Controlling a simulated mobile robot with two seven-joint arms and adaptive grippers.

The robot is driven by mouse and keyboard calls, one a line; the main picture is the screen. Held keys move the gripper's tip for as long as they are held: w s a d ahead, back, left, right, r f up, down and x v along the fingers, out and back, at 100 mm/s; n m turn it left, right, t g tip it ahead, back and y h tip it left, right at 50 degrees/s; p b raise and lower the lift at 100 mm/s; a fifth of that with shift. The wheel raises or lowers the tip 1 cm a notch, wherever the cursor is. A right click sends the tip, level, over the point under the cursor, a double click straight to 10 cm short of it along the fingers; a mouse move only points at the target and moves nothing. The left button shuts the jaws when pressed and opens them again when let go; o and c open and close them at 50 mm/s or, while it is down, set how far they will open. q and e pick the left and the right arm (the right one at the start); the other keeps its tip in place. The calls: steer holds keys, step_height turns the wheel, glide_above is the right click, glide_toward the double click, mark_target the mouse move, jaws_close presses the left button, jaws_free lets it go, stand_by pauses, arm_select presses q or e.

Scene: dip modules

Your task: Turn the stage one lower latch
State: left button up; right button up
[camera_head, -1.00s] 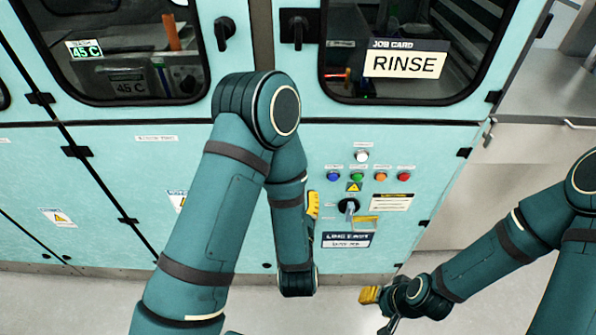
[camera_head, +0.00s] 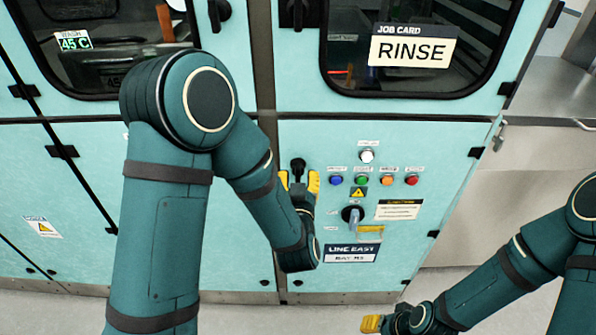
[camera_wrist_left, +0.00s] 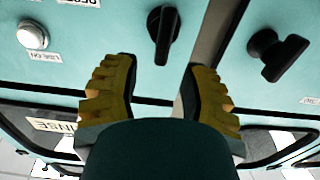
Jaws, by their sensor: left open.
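A black lower latch (camera_head: 298,167) sits on the teal right-hand panel near the vertical seam. My left gripper (camera_head: 299,184) is open just below it, with yellow fingertips on either side. In the left wrist view the latch (camera_wrist_left: 163,35) shows beyond the gap between the open fingers (camera_wrist_left: 160,88), apart from them. A second black latch (camera_wrist_left: 275,55) is across the seam there; my left arm hides it in the head view. No label naming stage one is readable. My right gripper (camera_head: 378,323) is low at the bottom edge, its opening unclear.
Coloured buttons (camera_head: 373,180), a white lamp (camera_head: 367,156) and a grey rotary switch (camera_head: 353,215) are right of my left gripper. Above are windowed doors, one with a RINSE card (camera_head: 412,52), and upper latches (camera_head: 218,12). Open floor lies below the panels.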

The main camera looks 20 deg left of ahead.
mark_target(298, 171)
arm_select(q)
steer(key=shift+x, duration=1.95)
jaws_close()
